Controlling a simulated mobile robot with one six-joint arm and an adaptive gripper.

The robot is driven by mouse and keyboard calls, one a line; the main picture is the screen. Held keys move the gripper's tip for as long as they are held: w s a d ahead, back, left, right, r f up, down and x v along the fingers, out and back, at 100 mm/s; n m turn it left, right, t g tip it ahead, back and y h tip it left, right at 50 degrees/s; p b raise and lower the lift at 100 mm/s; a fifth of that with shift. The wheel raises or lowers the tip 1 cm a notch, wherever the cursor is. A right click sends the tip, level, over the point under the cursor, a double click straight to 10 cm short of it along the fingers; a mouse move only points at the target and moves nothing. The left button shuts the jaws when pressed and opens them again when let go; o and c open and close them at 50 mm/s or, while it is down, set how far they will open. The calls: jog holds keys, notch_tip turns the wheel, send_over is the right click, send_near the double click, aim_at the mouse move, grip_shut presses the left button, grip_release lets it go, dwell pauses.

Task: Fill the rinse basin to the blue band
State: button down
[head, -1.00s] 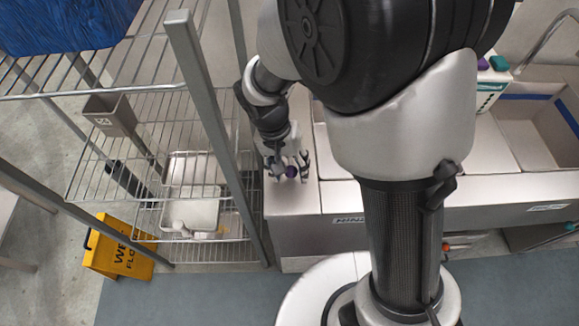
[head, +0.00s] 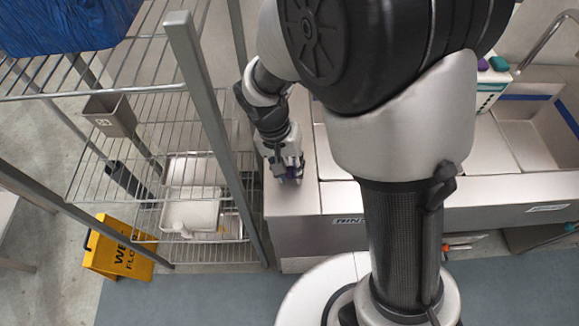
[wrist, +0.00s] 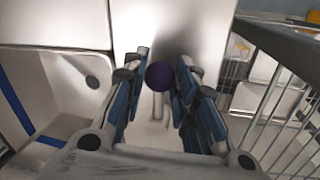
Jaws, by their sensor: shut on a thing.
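My gripper (head: 288,174) is down at the left end of the steel sink counter, beside the wire rack. In the wrist view its two blue-padded fingers (wrist: 158,90) are shut on a round purple knob (wrist: 159,76), with a pale stem showing below it. In the head view the fingers mostly hide the knob. A pale basin (wrist: 62,72) with a blue band (wrist: 15,100) and a dark round hole lies left in the wrist view; I see no water in its visible part. A partly hidden label (head: 349,220) is on the counter front.
The wire rack (head: 140,130) stands close on the left, its post near my gripper. A yellow wet-floor sign (head: 119,247) stands below it. Another basin (head: 540,125) with a blue band is at the right. A white box (head: 490,84) with coloured tops stands behind.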

jog(key=shift+d, duration=0.1)
jog(key=shift+d+n, duration=0.65)
jog(key=shift+n, duration=0.55)
jog(key=shift+w+d+n+t+p, duration=0.2)
jog(key=shift+d+n+t+p, duration=0.25)
jog(key=shift+d+n, duration=0.55)
jog(key=n, duration=0.1)
jog(key=d+n, duration=0.1)
jog(key=n, duration=0.1)
jog(key=shift+w+d+t+p, duration=0.1)
jog(key=shift+w+t+p, duration=0.15)
jog(key=shift+w+p, duration=0.15)
jog(key=shift+w+d+n, duration=0.35)
jog(key=shift+n, duration=0.65)
jog(key=c, duration=1.3)
grip_release()
